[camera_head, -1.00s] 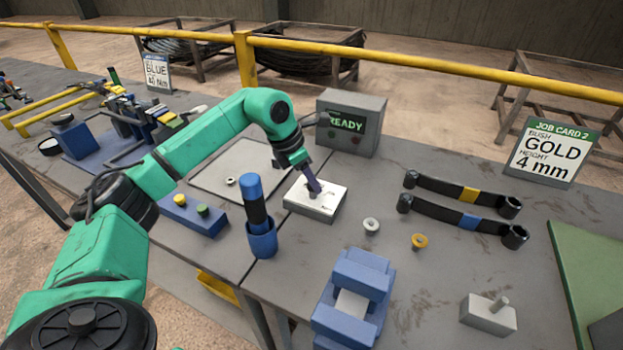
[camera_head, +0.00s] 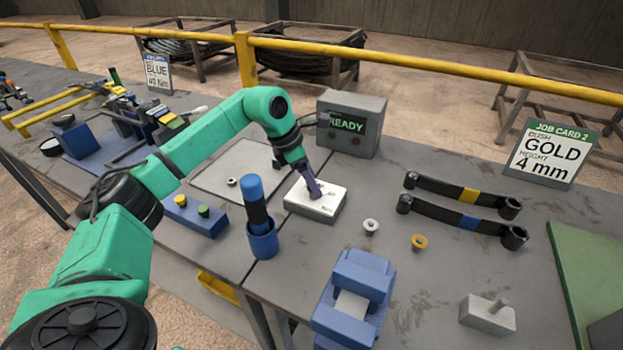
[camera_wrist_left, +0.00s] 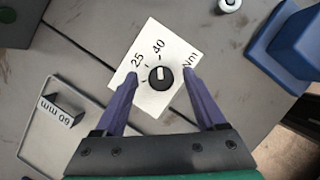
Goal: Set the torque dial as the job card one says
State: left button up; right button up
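The torque dial is a black knob (camera_wrist_left: 161,77) with a white pointer line on a white box (camera_head: 325,206). In the left wrist view its plate (camera_wrist_left: 150,50) reads 25, 40 and Nm. My left gripper (camera_head: 317,194) is over the box. In the left wrist view its two purple fingers (camera_wrist_left: 160,82) are spread on either side of the knob, with gaps between. Job card one (camera_head: 157,72) stands at the back left and reads BLUE and, in small print, what looks like 40 Nm. My right gripper is not in view.
A grey box with a READY screen (camera_head: 351,122) stands behind the dial. A blue-handled tool in a blue holder (camera_head: 262,240) stands in front left. Two black arms (camera_head: 462,205), a blue fixture (camera_head: 354,300) and job card 2 (camera_head: 551,152) are to the right.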

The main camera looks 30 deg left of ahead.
pick_arm(q)
jog(key=v, duration=1.4)
jog(key=shift+r+b, duration=0.25)
jog(key=shift+b, duration=0.1)
jog(key=shift+a, duration=0.1)
